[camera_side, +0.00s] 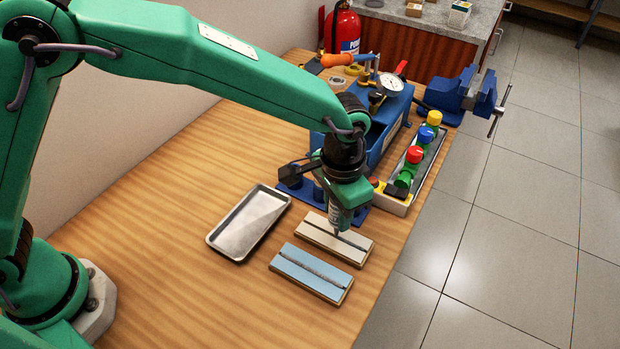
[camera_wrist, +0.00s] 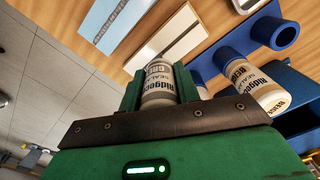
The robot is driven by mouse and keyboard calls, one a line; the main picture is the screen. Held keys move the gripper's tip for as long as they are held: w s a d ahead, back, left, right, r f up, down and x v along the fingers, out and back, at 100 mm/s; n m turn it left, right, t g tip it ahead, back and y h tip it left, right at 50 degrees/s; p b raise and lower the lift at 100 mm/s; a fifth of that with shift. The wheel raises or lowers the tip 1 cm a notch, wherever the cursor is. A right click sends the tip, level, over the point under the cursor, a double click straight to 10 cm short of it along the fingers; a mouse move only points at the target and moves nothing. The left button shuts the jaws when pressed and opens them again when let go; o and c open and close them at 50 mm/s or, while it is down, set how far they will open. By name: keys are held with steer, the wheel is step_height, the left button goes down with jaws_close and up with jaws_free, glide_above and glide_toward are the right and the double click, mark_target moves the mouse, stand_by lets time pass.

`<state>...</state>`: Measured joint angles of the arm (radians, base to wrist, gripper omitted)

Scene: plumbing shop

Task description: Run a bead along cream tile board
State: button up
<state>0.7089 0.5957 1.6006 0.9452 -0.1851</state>
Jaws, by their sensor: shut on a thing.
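My gripper (camera_side: 340,192) is shut on a sealant tube (camera_side: 337,218), which points nozzle down. The tube's lettered body also shows between the green fingers in the wrist view (camera_wrist: 158,84). The cream tile board (camera_side: 316,237) lies on the bench under the tube, with a dark lengthwise groove. The nozzle tip is over the groove near the board's middle; whether it touches is unclear. I cannot tell whether any bead lies in this groove. The cream board also shows in the wrist view (camera_wrist: 174,38), beyond the tube.
A blue tile board (camera_side: 300,277) with a greyish line along its groove lies in front. A metal tray (camera_side: 228,247) is at left. Behind stand a blue tube holder (camera_wrist: 284,32) with another sealant tube (camera_wrist: 252,86), a tray of coloured valves (camera_side: 414,154) and a vise (camera_side: 470,95).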

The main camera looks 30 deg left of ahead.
steer(key=shift+a, duration=3.5)
stand_by(1.5)
stand_by(0.3)
step_height(320, 180, up, 7)
stand_by(1.1)
steer(key=shift+r, duration=0.1)
